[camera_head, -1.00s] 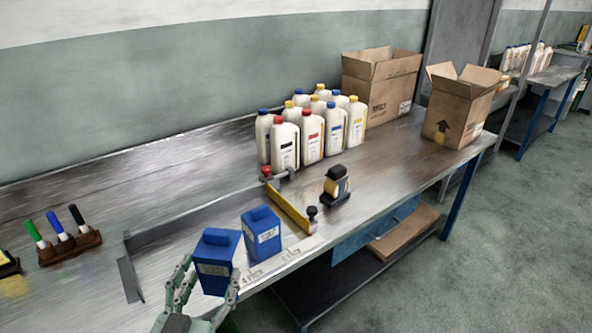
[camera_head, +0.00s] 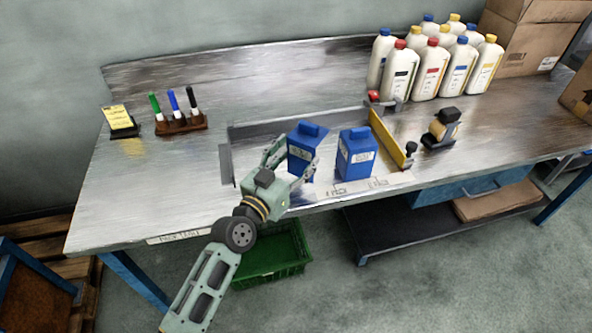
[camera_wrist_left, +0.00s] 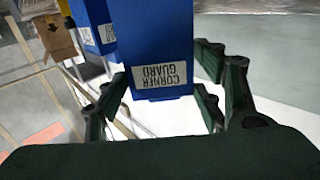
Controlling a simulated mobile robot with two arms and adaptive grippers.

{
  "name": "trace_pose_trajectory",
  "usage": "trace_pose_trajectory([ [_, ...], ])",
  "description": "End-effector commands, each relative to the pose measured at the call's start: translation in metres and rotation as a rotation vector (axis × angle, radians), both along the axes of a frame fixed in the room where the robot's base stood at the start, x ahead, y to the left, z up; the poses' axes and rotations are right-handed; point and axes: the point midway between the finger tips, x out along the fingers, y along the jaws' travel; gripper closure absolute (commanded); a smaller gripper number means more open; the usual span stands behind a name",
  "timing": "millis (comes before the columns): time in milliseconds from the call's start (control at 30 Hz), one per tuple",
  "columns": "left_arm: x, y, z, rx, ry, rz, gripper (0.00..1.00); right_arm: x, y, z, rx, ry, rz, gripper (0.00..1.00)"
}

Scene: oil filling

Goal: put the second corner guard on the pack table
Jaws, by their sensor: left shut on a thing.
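My left gripper (camera_head: 287,166) is shut on a blue corner guard (camera_head: 303,150) at the front part of the pack table (camera_head: 125,205). In the left wrist view its label reads "CORNER GUARD" on the blue block (camera_wrist_left: 158,40) between the fingers. I cannot tell whether its base touches the table. Another blue corner guard (camera_head: 356,153) stands upright just to its right, apart from it, and also shows in the left wrist view (camera_wrist_left: 92,22). My right gripper is not in view.
A metal fence (camera_head: 225,163) and a yellow bar (camera_head: 391,138) bound the area around the guards. A marker holder (camera_head: 181,124) stands left, a black-and-yellow device (camera_head: 441,128) right, several bottles (camera_head: 430,70) behind. A green crate (camera_head: 265,256) is below the front edge.

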Motion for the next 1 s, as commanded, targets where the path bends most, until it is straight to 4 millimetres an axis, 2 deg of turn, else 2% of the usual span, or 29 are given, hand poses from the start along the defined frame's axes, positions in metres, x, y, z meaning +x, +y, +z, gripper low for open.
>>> trace_pose_trajectory([
  [233,0.001,0.0,-0.036,0.003,0.0,-0.001,0.7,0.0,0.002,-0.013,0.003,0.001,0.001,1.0],
  [667,0.0,0.0,-0.043,0.001,0.0,0.0,0.7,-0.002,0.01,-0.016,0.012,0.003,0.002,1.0],
  [700,0.0,0.0,-0.044,0.0,0.001,0.0,0.37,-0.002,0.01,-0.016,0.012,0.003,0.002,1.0],
  [900,0.0,0.0,-0.043,0.0,0.001,0.0,0.2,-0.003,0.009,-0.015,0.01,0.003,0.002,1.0],
  [1000,0.0,0.0,-0.043,0.001,0.0,-0.001,0.19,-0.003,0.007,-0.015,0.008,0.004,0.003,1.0],
])
